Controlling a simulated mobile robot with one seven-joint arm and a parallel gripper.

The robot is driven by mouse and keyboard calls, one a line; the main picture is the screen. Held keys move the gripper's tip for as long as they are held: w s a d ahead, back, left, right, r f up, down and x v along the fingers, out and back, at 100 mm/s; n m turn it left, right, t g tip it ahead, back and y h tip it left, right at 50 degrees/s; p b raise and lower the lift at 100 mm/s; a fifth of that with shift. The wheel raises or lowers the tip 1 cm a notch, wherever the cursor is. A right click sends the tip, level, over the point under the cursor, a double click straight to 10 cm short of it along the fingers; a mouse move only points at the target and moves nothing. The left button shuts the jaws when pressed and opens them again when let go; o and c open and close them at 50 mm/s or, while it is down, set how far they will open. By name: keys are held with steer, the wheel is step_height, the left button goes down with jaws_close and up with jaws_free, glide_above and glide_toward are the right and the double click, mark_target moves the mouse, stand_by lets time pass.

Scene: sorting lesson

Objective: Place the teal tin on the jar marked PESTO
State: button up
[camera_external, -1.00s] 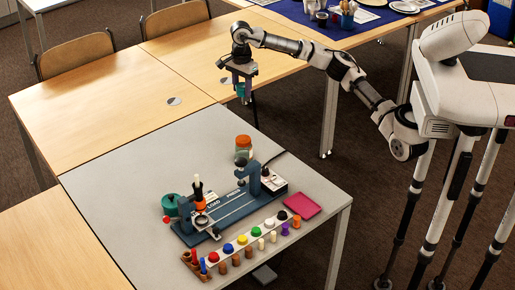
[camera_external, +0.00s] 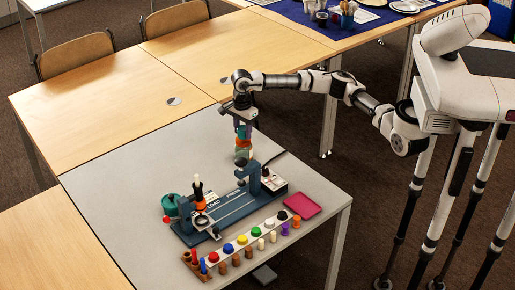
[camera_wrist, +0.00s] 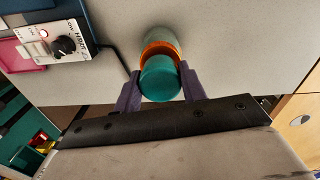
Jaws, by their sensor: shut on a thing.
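The teal tin (camera_external: 243,133) is held between the purple fingers of my gripper (camera_external: 242,127), which points down. In the wrist view the tin (camera_wrist: 160,79) sits between the two fingertips (camera_wrist: 161,84). A jar with an orange lid (camera_external: 243,153) stands on the grey table directly below the tin. In the wrist view the jar (camera_wrist: 162,40) shows behind the tin, its orange rim partly covered. I cannot tell whether tin and lid touch. No lettering is readable on the jar.
A blue bench device (camera_external: 232,204) with a control box (camera_wrist: 58,42) stands close in front of the jar. A rack of coloured pegs (camera_external: 240,246), a pink tray (camera_external: 302,205) and a teal round item (camera_external: 174,205) lie nearby. The grey table's back left is clear.

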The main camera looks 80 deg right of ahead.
mark_target(243, 129)
steer(key=shift+f, duration=0.45)
steer(key=shift+f, duration=0.2)
steer(key=o, duration=1)
steer(key=shift+r, duration=0.15)
step_height(243, 129, up, 12)
steer(key=b, duration=0.1)
